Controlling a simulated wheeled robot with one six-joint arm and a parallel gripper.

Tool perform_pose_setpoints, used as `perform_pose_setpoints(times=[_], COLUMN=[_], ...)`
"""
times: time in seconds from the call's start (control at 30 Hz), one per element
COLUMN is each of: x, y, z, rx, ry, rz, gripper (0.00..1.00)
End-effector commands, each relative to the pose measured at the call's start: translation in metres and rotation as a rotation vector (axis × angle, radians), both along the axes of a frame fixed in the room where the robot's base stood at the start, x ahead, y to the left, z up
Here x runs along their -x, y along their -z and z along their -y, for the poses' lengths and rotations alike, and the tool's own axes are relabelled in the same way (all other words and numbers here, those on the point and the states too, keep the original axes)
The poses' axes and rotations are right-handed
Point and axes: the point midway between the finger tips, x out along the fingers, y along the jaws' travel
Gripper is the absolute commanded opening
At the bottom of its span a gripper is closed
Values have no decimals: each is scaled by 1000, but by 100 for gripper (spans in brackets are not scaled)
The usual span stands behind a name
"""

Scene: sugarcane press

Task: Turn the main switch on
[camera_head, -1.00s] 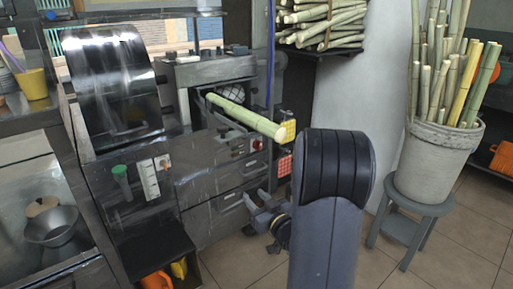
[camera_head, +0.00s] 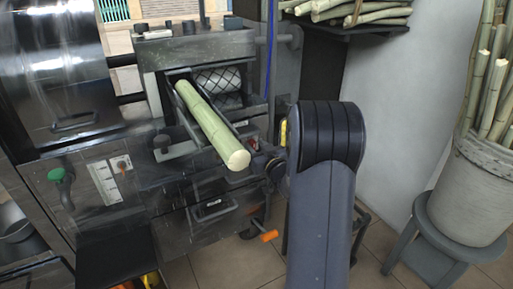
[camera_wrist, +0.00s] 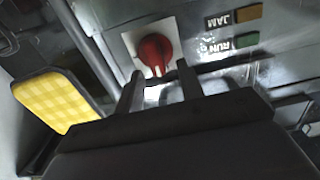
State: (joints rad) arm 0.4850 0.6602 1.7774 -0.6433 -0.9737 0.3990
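The main switch appears to be the red rotary knob (camera_wrist: 155,50) on a white plate in the wrist view. It sits on the metal front of the press (camera_head: 195,48). My gripper (camera_wrist: 159,72) is open, with one dark finger on each side of the knob's lower end. I cannot tell whether the fingers touch it. In the head view, my gripper (camera_head: 272,166) is dark and partly hidden at the press front, beside the cane's near end.
A green cane (camera_head: 210,122) slopes out of the press opening, close to my gripper. JAM (camera_wrist: 220,19) and RUN (camera_wrist: 217,47) labels sit right of the knob. A yellow checked pad (camera_wrist: 66,98) is at left. A bucket of canes (camera_head: 485,185) stands on a stool at right.

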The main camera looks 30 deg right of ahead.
Motion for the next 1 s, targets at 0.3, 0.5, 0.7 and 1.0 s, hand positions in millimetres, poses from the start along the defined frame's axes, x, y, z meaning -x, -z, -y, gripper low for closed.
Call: perform_pose_setpoints(times=[0.3, 0.5, 0.7, 1.0], x=[0, 0, 0, 0], y=[0, 0, 0, -2], z=[0, 0, 0, 2], rx=[0, 0, -1, -68], ry=[0, 0, 0, 0], rz=[0, 0, 0, -2], gripper=[18, 2, 0, 0])
